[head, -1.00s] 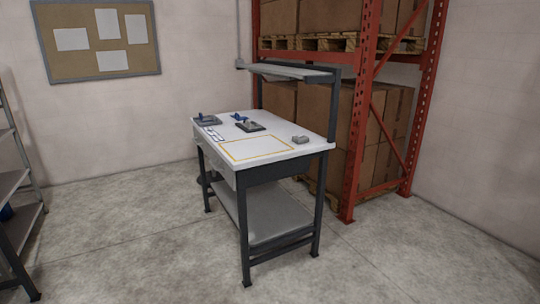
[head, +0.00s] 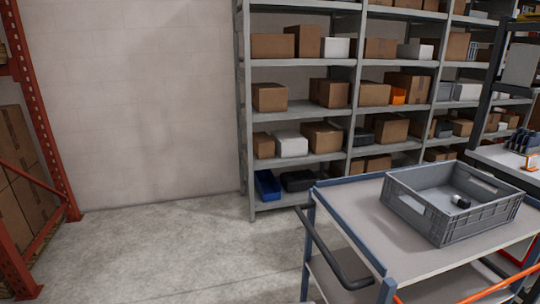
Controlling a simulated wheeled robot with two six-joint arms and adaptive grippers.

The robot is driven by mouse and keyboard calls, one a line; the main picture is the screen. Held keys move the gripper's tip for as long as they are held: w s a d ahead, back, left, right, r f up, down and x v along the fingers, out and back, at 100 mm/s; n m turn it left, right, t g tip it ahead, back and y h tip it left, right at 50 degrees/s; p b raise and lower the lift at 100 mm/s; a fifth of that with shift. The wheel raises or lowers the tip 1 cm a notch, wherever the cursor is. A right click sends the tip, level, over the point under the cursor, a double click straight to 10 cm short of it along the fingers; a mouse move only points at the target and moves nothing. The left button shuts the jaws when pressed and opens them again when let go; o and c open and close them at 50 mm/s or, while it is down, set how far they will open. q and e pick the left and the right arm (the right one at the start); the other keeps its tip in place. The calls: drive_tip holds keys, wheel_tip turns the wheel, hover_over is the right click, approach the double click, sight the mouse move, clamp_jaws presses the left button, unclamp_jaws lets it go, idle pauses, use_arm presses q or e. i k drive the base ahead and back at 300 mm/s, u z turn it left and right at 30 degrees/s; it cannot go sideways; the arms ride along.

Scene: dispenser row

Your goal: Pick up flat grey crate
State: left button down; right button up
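A flat grey crate (head: 408,212) with low walls and handle openings sits on the top deck of a cart (head: 352,204) at the right of the head view. A small dark and white item (head: 461,201) lies inside the crate. The crate stands toward the far right part of the deck, with bare deck at its left and front. Neither of my grippers shows in the head view.
The cart has a dark push handle (head: 335,252) at its left end. A grey shelf rack (head: 247,120) with boxes stands behind it. A workbench (head: 505,160) is at the right edge. Open floor (head: 190,250) lies left of the cart.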

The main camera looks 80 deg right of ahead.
sight(420, 196)
drive_tip(key=z, duration=2.15)
drive_tip(key=i, duration=4.15)
drive_tip(key=z, duration=2.75)
drive_tip(key=i, duration=1.4)
drive_tip(key=z, duration=2.65)
